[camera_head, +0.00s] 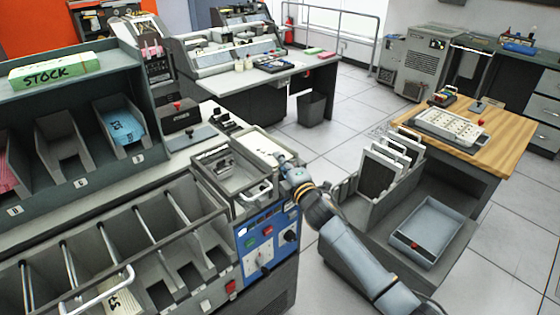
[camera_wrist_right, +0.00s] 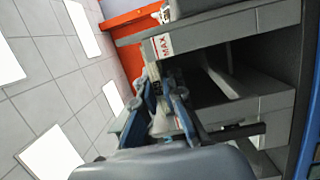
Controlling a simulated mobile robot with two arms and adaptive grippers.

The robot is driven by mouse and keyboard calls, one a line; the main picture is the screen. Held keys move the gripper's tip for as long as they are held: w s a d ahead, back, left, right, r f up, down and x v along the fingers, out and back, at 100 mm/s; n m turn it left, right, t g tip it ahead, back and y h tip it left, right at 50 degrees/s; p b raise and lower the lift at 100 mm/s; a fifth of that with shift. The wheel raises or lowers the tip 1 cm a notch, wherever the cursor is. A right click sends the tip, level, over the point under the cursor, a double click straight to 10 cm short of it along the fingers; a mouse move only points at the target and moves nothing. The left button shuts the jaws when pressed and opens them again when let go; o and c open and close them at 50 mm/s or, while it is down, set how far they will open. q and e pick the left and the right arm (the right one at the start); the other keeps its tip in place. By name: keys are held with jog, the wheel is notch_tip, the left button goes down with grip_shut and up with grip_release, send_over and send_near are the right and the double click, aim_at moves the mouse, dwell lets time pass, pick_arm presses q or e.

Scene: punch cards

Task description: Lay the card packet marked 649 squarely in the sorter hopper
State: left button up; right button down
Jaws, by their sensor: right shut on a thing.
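My right gripper (camera_head: 280,158) is at the top of the sorter hopper (camera_head: 215,167) and is shut on a pale card packet (camera_head: 257,146). The packet is at the hopper's back right side. Its number is too small to read, and I cannot tell whether it touches the hopper floor. In the right wrist view, the blue-grey fingers (camera_wrist_right: 166,100) are close together beside the hopper's grey wall, which carries a MAX label (camera_wrist_right: 164,45). Only a pale edge shows between them. My left gripper is not in view.
The blue control panel (camera_head: 265,246) is below the hopper. A row of sorter pockets (camera_head: 165,235) runs to the lower left, with a wire handle near one. Racks of upright cards (camera_head: 385,165) and a grey tray (camera_head: 428,230) stand to the right of my arm.

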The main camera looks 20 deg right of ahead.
jog(key=shift+f+b, duration=1.85)
jog(key=shift+f, duration=0.65)
jog(key=c, duration=1.4)
grip_release()
jog(key=s, duration=0.8)
jog(key=s+d, duration=0.1)
jog(key=s, duration=0.3)
jog(key=shift+f, duration=0.1)
